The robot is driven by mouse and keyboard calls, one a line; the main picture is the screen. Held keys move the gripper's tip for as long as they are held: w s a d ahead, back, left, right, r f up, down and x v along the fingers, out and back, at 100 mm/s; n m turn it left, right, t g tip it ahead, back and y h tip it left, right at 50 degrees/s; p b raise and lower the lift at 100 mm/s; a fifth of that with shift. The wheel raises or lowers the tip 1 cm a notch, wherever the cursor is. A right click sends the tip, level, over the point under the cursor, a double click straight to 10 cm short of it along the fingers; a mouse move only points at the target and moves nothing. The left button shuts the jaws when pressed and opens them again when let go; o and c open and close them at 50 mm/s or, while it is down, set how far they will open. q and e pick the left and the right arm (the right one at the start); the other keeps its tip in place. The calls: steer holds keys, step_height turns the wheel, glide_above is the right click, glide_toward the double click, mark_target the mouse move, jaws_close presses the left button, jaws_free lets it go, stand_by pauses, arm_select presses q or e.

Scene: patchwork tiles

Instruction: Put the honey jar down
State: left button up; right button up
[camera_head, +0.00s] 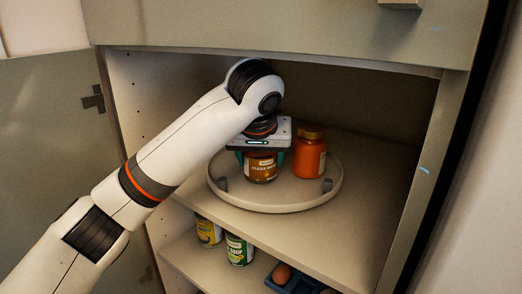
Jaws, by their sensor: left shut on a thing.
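The honey jar (261,168) is a brown jar with a cream label, at the front of a round beige turntable tray (284,199) on the cabinet's upper shelf. My left gripper (262,158) comes down over it from above, with a finger on each side, and is shut on it. The gripper hides the jar's top. The jar's base appears at the tray's surface, but I cannot tell if it touches. My right gripper is not in view.
An orange jar with a gold lid (310,152) stands close to the right on the turntable. Cabinet walls and a top panel (300,57) enclose the shelf. Cans (238,249) and a blue carton with an egg (283,273) sit on the shelf below.

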arm_select(q)
steer(key=w, duration=0.2)
steer(key=shift+w+d+r+p, duration=0.1)
steer(key=shift+w+p, duration=0.2)
steer(key=shift+w, duration=0.1)
steer(key=shift+f, duration=0.3)
steer(key=shift+s, duration=0.1)
steer(key=shift+f, duration=0.15)
steer(key=o, duration=1.4)
steer(key=shift+f, duration=0.1)
